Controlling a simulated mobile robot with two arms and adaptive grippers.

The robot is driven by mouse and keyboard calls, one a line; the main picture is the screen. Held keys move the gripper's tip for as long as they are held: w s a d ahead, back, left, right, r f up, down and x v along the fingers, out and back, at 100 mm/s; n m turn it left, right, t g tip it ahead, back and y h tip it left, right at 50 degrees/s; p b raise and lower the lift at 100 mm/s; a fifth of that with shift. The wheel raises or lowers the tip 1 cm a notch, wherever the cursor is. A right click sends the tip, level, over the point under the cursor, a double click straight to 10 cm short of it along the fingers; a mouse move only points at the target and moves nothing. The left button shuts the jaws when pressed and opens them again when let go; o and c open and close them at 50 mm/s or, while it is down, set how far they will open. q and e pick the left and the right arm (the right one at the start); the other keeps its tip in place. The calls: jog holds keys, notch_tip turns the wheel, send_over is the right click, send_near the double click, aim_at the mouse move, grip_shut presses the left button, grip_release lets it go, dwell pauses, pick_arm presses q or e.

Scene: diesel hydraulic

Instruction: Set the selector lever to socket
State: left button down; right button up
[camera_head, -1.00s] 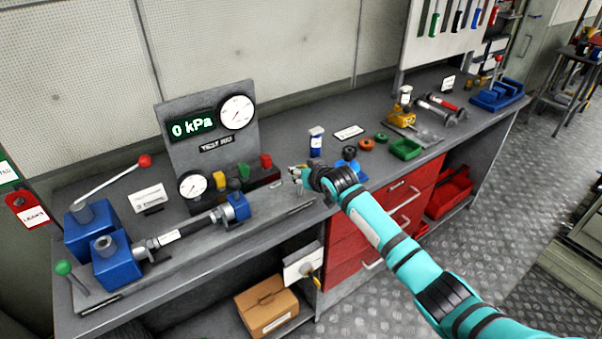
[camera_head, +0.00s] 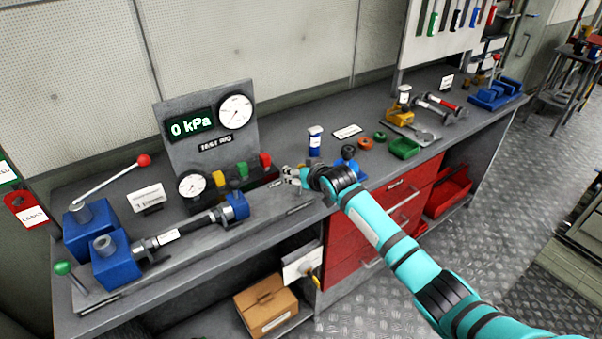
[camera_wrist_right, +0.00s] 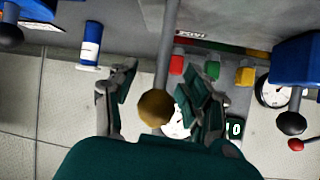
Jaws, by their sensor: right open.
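A grey rod (camera_wrist_right: 166,50) with a brass-coloured ball knob (camera_wrist_right: 155,107) shows in the right wrist view and looks like the selector lever. In the head view I cannot make this lever out clearly near my gripper, and I cannot read its setting. My right gripper (camera_head: 293,177) is over the bench top in front of the test rig panel (camera_head: 207,150). It is open, and in the right wrist view its dark green fingers (camera_wrist_right: 160,100) stand on both sides of the knob. I cannot tell whether they touch it. My left gripper is not in view.
Green (camera_head: 242,170), yellow (camera_head: 219,179) and red (camera_head: 265,161) blocks stand left of my gripper. A blue-and-white cylinder (camera_head: 315,141) stands behind it. A blue fixture (camera_head: 115,258) with a shaft and a red-knobbed lever (camera_head: 144,160) occupy the left end of the bench.

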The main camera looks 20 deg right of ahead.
jog(key=v, duration=1.2)
